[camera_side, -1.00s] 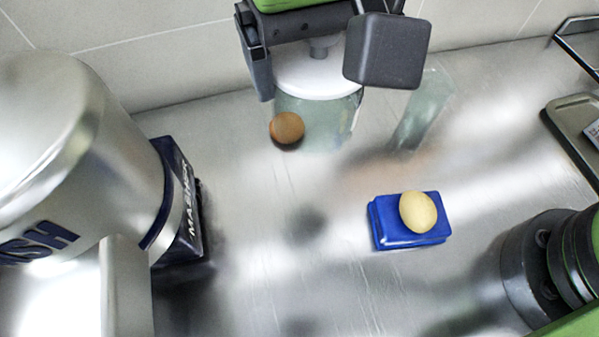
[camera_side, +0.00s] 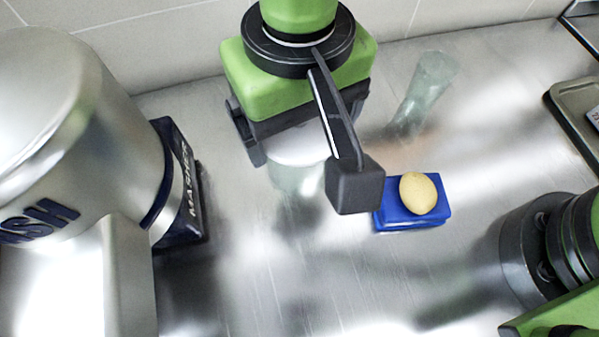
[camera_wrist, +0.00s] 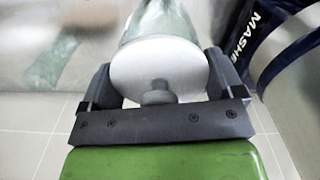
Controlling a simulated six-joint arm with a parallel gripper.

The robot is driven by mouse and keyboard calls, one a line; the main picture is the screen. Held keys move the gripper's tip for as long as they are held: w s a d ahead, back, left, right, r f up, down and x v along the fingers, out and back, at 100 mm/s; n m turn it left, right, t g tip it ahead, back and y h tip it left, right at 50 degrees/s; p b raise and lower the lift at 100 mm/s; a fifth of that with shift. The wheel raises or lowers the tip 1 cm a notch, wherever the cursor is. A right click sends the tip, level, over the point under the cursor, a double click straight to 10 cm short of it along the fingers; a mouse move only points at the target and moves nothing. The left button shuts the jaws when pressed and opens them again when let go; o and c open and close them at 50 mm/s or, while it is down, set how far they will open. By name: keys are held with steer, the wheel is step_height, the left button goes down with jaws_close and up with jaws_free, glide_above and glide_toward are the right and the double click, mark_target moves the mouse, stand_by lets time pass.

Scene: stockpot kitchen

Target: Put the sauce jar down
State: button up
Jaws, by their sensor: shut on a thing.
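The sauce jar is clear glass with a white lid; in the side view its glass body (camera_side: 298,180) shows below my gripper (camera_side: 303,165). The gripper points down with one finger on each side of the lid and is shut on the jar. In the wrist view the white lid (camera_wrist: 150,72) with its knob sits between my fingers (camera_wrist: 158,85). The jar's base is hard to make out against the shiny counter, so I cannot tell whether it touches it.
A blue block (camera_side: 395,215) with a yellow egg-like thing (camera_side: 418,193) on it lies just right of my gripper. A greenish clear glass thing (camera_side: 425,90) is behind. A large metal masher machine (camera_side: 70,130) stands left. A tray (camera_side: 580,105) is at right.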

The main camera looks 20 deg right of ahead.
step_height(320, 180, down, 8)
steer(key=shift+f, duration=0.1)
stand_by(0.4)
steer(key=o, duration=1.6)
steer(key=shift+f, duration=0.15)
